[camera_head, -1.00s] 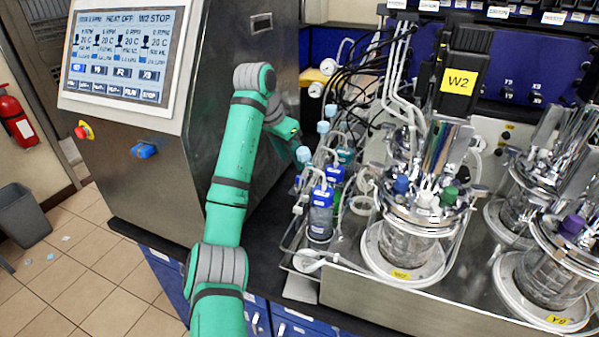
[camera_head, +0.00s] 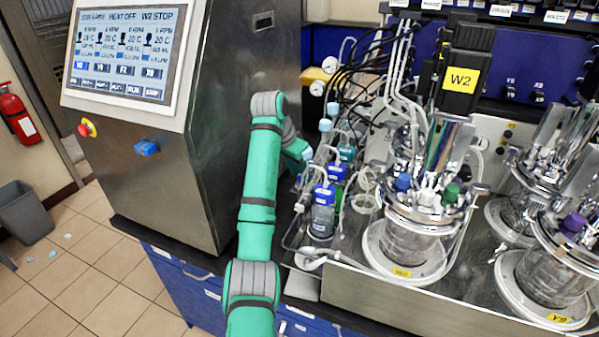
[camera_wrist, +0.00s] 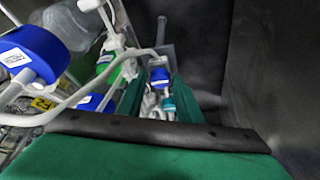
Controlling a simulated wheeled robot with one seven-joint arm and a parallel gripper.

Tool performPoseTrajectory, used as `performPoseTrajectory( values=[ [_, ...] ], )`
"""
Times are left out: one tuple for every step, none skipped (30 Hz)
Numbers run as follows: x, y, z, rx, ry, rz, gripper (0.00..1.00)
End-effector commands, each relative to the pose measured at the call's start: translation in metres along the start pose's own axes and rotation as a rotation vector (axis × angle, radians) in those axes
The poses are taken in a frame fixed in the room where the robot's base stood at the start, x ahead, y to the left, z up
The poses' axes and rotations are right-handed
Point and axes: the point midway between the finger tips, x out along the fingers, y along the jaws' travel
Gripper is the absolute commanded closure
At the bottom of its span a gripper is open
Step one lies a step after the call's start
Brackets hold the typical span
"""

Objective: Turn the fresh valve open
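My gripper (camera_head: 304,156) is beside the left end of the bottle rack in the head view, close to the bottles and their tubing. In the wrist view its two green fingers (camera_wrist: 158,98) stand apart. A small blue part with a white label (camera_wrist: 160,76) shows beyond and between them, with white fittings and a teal cap below it. A grey upright lever-like part (camera_wrist: 162,32) rises behind it. I cannot tell whether this is the fresh valve, as no readable label names it. Contact with the fingers cannot be told.
Blue-capped bottles (camera_head: 323,192) and looping tubes crowd my gripper; a large blue cap (camera_wrist: 35,52) is near the wrist camera. The metal console (camera_head: 200,110) stands left of my arm. Glass reactor vessels (camera_head: 408,240) stand to the right.

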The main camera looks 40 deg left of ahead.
Motion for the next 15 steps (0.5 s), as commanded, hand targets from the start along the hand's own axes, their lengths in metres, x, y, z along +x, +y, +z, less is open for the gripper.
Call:
performPoseTrajectory(
  values=[
    [0.0001, 0.0003, -0.0001, 0.0, 0.0, 0.0, 0.81],
    [0.0001, 0.0003, -0.0002, 0.0, 0.0, 0.0, 0.88],
    [0.0001, 0.0004, -0.0002, 0.0, 0.0, 0.0, 0.97],
    [0.0001, 0.0004, -0.0002, 0.001, 0.0, 0.0, 0.98],
    [0.0001, 0.0004, -0.0002, 0.001, 0.0, 0.0, 0.98],
    [0.0001, 0.0006, -0.0003, 0.0, 0.0, 0.0, 0.98],
    [0.0002, 0.0006, -0.0004, 0.0, 0.0, 0.0, 0.98],
    [0.0002, 0.0006, -0.0004, -0.001, 0.0, 0.0, 0.98],
    [0.0002, 0.0007, -0.0005, -0.004, 0.0, -0.002, 0.98],
    [0.0002, 0.0007, -0.0006, -0.007, 0.001, -0.003, 0.98],
    [0.0001, 0.0008, -0.0007, -0.011, 0.001, -0.005, 0.98],
    [0.0001, 0.001, -0.0008, -0.018, 0.002, -0.008, 0.98],
    [0.0001, 0.0012, -0.0009, -0.025, 0.002, -0.011, 0.98],
    [0.0001, 0.0014, -0.001, -0.034, 0.003, -0.014, 0.98],
    [0.0002, 0.0015, -0.001, -0.049, 0.003, -0.021, 0.98]
  ],
)
